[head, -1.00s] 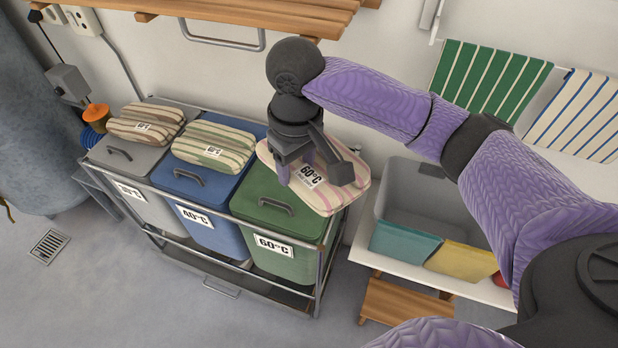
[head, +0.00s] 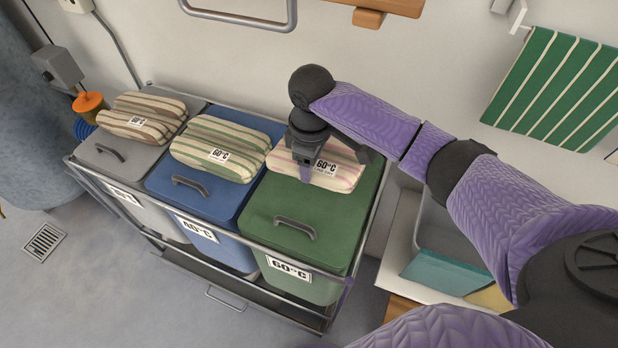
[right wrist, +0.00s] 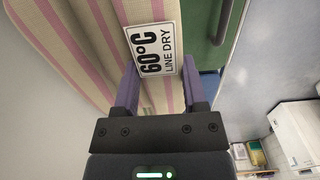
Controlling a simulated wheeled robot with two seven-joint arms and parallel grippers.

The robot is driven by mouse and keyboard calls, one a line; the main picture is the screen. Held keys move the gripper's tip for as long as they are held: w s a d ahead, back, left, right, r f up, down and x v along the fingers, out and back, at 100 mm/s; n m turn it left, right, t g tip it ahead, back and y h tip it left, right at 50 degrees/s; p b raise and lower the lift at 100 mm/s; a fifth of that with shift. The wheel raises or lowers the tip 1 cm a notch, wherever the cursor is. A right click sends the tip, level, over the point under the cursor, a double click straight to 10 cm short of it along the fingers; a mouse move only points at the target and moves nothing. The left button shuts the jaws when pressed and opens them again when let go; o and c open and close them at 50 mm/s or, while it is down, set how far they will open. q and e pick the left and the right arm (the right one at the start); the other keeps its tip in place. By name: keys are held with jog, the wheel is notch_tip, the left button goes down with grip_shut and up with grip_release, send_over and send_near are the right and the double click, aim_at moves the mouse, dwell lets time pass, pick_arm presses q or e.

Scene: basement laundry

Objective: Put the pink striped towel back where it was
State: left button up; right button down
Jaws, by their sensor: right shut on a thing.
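The pink striped towel (head: 345,181) is a folded cream bundle with pink stripes and a "60°C LINE DRY" label. It is at the back of the green bin's lid (head: 330,217); whether it rests on the lid or hangs just above is unclear. My right gripper (head: 312,166) is shut on it from above and hides part of it. In the right wrist view the towel (right wrist: 85,45) lies between the purple fingers (right wrist: 158,85), its label facing the camera. My left gripper is not in view.
A green-striped towel (head: 218,150) lies on the blue bin (head: 200,200), and a brown-striped one (head: 143,118) on the grey bin (head: 105,160). A metal cart frame (head: 225,228) surrounds the bins. A grey tub (head: 445,235) stands to the right. A green striped cloth (head: 560,90) hangs on the wall.

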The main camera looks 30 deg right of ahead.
aim_at(312, 200)
jog(key=f+b, duration=0.4)
jog(key=f, duration=0.5)
jog(key=shift+s, duration=0.2)
jog(key=shift+r, duration=0.2)
jog(key=shift+c, duration=0.7)
grip_release()
jog(key=shift+f, duration=0.1)
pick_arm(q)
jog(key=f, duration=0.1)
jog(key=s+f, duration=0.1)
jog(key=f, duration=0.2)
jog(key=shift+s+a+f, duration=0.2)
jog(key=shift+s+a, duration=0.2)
pick_arm(e)
notch_tip(312, 200, up, 12)
jog(key=p, duration=0.6)
jog(key=shift+f, duration=0.15)
jog(key=shift+r, duration=0.3)
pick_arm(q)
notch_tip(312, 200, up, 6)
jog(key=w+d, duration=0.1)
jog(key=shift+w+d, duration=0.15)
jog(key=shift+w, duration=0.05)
